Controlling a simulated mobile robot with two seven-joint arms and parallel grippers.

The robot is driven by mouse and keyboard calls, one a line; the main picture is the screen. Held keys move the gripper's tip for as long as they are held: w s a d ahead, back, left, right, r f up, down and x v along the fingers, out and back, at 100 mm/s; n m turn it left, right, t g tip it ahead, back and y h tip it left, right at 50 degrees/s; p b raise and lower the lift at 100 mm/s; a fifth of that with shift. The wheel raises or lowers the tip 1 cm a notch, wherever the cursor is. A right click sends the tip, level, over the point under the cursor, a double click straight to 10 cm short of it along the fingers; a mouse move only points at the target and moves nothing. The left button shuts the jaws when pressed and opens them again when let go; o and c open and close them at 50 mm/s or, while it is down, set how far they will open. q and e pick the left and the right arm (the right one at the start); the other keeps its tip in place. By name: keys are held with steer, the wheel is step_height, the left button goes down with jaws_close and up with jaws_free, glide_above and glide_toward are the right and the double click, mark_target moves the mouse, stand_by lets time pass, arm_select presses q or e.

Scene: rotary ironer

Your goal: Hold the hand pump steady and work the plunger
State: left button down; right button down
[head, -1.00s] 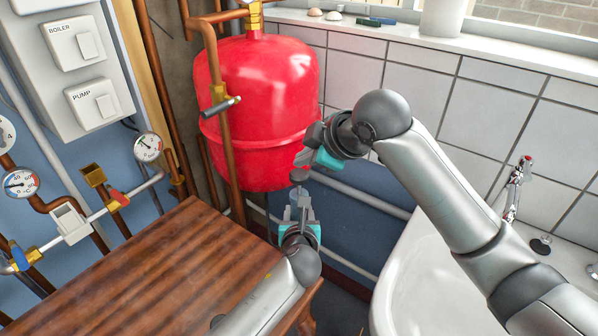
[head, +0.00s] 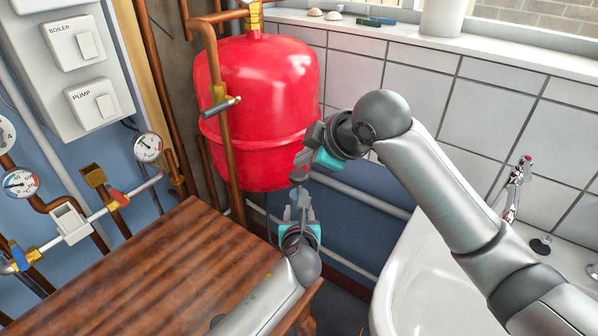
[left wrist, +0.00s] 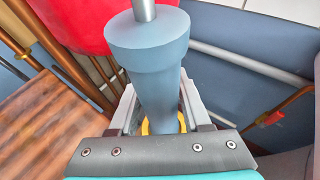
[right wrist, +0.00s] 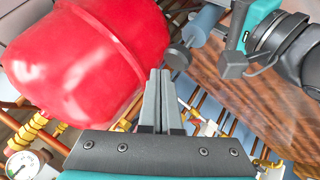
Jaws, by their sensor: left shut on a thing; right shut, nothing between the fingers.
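The hand pump has a blue-grey cylindrical body (left wrist: 150,60) with a metal rod (left wrist: 144,9) coming out of its end. My left gripper (head: 299,213) is shut around the body, one finger on each side in the left wrist view. The plunger's dark round knob (head: 299,175) shows just past the left fingers in the head view. It also shows in the right wrist view (right wrist: 178,57), on a short extended rod. My right gripper (head: 304,158) is shut and empty beside the knob, apart from it in the right wrist view. The pump's lower end is hidden.
A red expansion tank (head: 262,95) hangs close behind both grippers. A wooden table (head: 150,265) stands at the lower left, with copper pipes and gauges (head: 148,147) beyond it. A white basin (head: 425,280) is at the lower right.

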mark_target(304, 176)
steer(key=shift+f, duration=0.2)
steer(key=shift+f, duration=0.25)
steer(key=shift+f, duration=1.8)
stand_by(1.2)
steer(key=shift+r, duration=2.2)
steer(key=shift+r, duration=2.55)
